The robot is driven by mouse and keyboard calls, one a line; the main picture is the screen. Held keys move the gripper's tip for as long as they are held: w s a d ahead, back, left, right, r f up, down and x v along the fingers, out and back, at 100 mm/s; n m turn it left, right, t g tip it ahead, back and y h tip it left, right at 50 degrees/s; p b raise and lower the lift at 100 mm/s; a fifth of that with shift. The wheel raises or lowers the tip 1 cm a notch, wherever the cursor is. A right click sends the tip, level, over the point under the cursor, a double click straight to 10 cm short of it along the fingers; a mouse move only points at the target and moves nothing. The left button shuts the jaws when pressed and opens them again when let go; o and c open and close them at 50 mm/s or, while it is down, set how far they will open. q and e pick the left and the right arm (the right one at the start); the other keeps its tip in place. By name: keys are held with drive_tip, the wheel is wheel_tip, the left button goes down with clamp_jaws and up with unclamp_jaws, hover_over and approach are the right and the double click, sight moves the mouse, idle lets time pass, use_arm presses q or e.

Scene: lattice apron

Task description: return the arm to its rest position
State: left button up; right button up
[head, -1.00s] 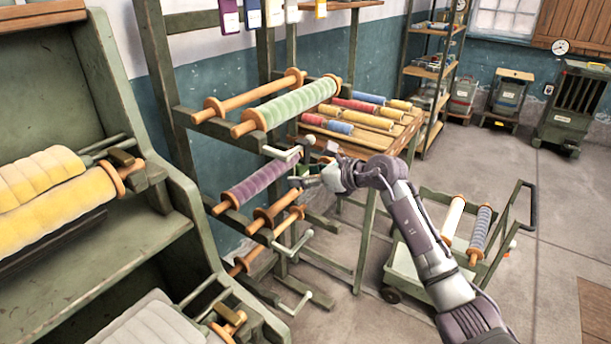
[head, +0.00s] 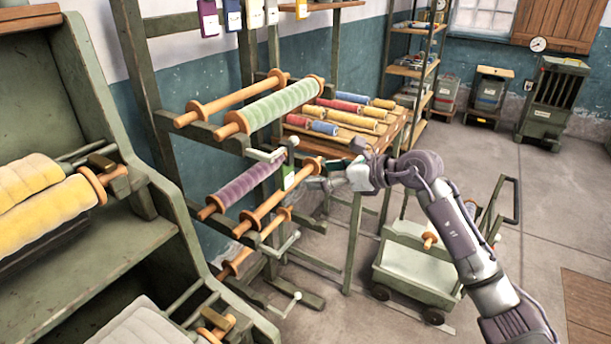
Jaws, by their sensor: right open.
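My right gripper (head: 324,183) is open, and nothing shows between its fingers. Its arm comes in from the lower right. In the picture the fingers lie just right of the end of a bare wooden roller (head: 275,202) on the green rack (head: 232,137). I cannot tell whether they touch the rack. A purple roll (head: 243,187) sits left of that roller, and a green roll (head: 282,104) lies on the rack's upper arms. My left gripper is not in view.
A wooden table (head: 392,138) with several coloured rolls stands behind my right gripper. A green cart (head: 408,285) stands at the right, partly hidden by my arm. A loom-like frame with yellow rolls (head: 50,215) fills the left. Floor at the right is open.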

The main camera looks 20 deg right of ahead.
wheel_tip(320, 180, down, 20)
drive_tip(key=m+t+y, duration=0.2)
drive_tip(key=m+t, duration=0.1)
drive_tip(key=m, duration=1.2)
drive_tip(key=s+d+f+m+h, duration=0.1)
drive_tip(key=s+f+m+h, duration=0.5)
drive_tip(key=f, duration=0.6)
drive_tip(key=s+d+f+m+h, duration=0.15)
drive_tip(key=s+f+m, duration=0.25)
drive_tip(key=f+m, duration=0.5)
drive_tip(key=s+a+f+m+g+h, duration=0.25)
drive_tip(key=s+f+m+g, duration=0.6)
drive_tip(key=s+f, duration=1.85)
drive_tip(key=s+a+m+g, duration=0.1)
drive_tip(key=s+g, duration=0.1)
drive_tip(key=s, duration=0.6)
drive_tip(key=s+a+f+m+g, duration=0.1)
drive_tip(key=s+a+g, duration=0.1)
drive_tip(key=s, duration=0.7)
drive_tip(key=shift+s+f, duration=0.15)
drive_tip(key=shift+f, duration=0.15)
drive_tip(key=shift+m, duration=0.25)
